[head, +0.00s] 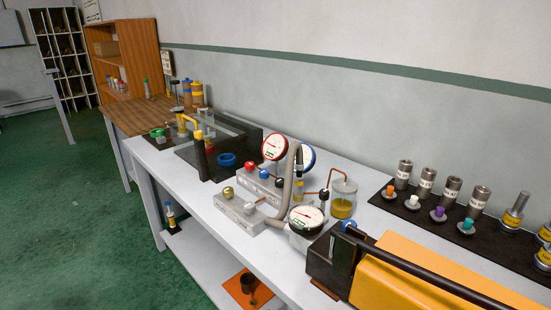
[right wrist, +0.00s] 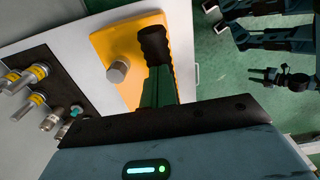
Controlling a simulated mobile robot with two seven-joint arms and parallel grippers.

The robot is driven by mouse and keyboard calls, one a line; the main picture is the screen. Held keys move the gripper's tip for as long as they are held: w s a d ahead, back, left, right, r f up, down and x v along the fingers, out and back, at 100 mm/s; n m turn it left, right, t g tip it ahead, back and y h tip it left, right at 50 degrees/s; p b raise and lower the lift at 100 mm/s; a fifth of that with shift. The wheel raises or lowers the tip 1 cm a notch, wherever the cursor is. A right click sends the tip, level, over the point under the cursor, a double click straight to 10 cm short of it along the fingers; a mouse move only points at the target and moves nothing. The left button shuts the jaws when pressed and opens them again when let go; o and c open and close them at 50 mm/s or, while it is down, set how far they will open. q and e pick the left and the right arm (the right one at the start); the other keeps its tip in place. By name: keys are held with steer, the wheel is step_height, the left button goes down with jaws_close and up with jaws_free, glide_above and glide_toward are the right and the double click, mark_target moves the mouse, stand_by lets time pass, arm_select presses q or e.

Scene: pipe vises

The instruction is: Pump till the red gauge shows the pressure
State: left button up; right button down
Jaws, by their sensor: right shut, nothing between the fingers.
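The red-rimmed gauge (head: 274,147) stands upright on the bench; its reading is too small to tell. A blue-rimmed gauge (head: 308,157) stands partly behind it, and a dark-rimmed gauge (head: 306,218) sits lower in front. The yellow pump (head: 390,282) with a long black bar (head: 430,275) lies at the lower right. In the right wrist view, my right gripper (right wrist: 154,32) is shut and empty over the yellow pump body (right wrist: 112,45), which carries a silver knob (right wrist: 117,72). The black bar cannot be made out there.
Red and blue knobs (head: 250,167) sit on a metal block below the gauges. A jar of yellow liquid (head: 343,200) stands to their right. A black mat (head: 392,195) holds several cylinders and coloured caps. An orange mat (head: 240,283) lies on the lower shelf.

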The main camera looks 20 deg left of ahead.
steer(key=shift+f, duration=0.1)
steer(key=shift+s+d+f+b, duration=0.1)
steer(key=shift+f+b, duration=0.2)
steer(key=shift+f, duration=0.85)
steer(key=shift+s+d+f+b, duration=0.1)
steer(key=shift+f+b, duration=0.15)
steer(key=shift+f, duration=0.85)
arm_select(q)
steer(key=shift+s+f, duration=0.65)
steer(key=shift+f, duration=0.1)
arm_select(e)
steer(key=r+p, duration=0.1)
steer(key=r, duration=0.4)
steer(key=r+p, duration=0.1)
steer(key=r, duration=0.1)
steer(key=shift+w+a+r+p, duration=0.25)
steer(key=shift+a+p, duration=0.1)
arm_select(q)
steer(key=w+r+t+p, duration=0.1)
steer(key=w+r, duration=0.3)
steer(key=r, duration=0.2)
steer(key=shift+w, duration=0.35)
arm_select(e)
step_height(320, 180, up, 7)
steer(key=w+a, duration=0.1)
steer(key=shift+a+r, duration=0.15)
steer(key=shift+a, duration=0.25)
